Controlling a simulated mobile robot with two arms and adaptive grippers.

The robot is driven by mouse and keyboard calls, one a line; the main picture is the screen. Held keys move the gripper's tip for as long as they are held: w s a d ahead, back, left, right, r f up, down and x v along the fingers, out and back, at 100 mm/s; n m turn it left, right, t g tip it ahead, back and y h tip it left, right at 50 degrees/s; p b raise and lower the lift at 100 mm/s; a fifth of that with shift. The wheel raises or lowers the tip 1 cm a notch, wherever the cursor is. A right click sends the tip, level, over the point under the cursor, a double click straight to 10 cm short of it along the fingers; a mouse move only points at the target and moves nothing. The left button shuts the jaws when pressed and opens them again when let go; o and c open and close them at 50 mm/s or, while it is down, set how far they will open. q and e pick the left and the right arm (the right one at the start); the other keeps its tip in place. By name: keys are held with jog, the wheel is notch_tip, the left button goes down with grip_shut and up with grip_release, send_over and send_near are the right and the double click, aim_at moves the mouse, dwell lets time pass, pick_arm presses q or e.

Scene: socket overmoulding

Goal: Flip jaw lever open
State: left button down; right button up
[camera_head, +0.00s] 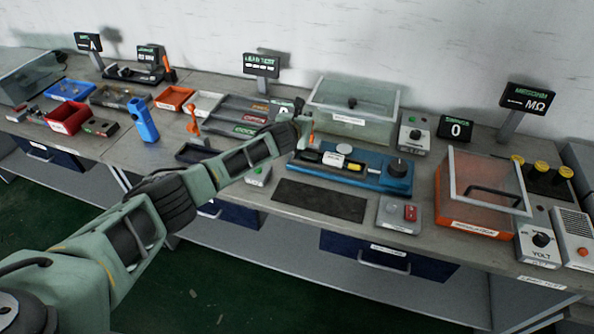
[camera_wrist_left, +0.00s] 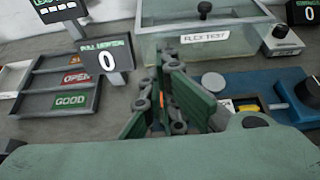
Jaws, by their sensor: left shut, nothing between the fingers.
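A blue bench fixture (camera_head: 375,179) with a dark round knob (camera_head: 398,167) stands at mid-bench. It also shows in the wrist view (camera_wrist_left: 262,84), partly hidden by my gripper. My left gripper (camera_head: 303,127) is at the fixture's left end, above the bench, shut and empty. In the wrist view its green-padded fingers (camera_wrist_left: 172,100) point towards the fixture's left side. A small orange piece (camera_head: 311,137) shows just beside the fingers; I cannot tell if it is the jaw lever or if they touch it. My right gripper is out of view.
A clear lidded box (camera_head: 352,113) stands behind the fixture. Sorting trays (camera_head: 243,118) and a display (camera_wrist_left: 106,58) are to the left. A dark mat (camera_head: 319,200) and a button box (camera_head: 400,214) lie in front.

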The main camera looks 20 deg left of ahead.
pick_arm(q)
jog(key=shift+w+d+r, duration=0.1)
jog(key=shift+w+r, duration=0.05)
jog(key=shift+w, duration=0.45)
jog(key=shift+w+d+r, duration=0.1)
jog(key=shift+w, duration=0.45)
jog(key=shift+w+r, duration=0.2)
jog(key=shift+w, duration=0.25)
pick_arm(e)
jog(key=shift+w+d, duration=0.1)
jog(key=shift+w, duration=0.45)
pick_arm(q)
jog(key=shift+w+r, duration=0.2)
jog(key=shift+w, duration=0.35)
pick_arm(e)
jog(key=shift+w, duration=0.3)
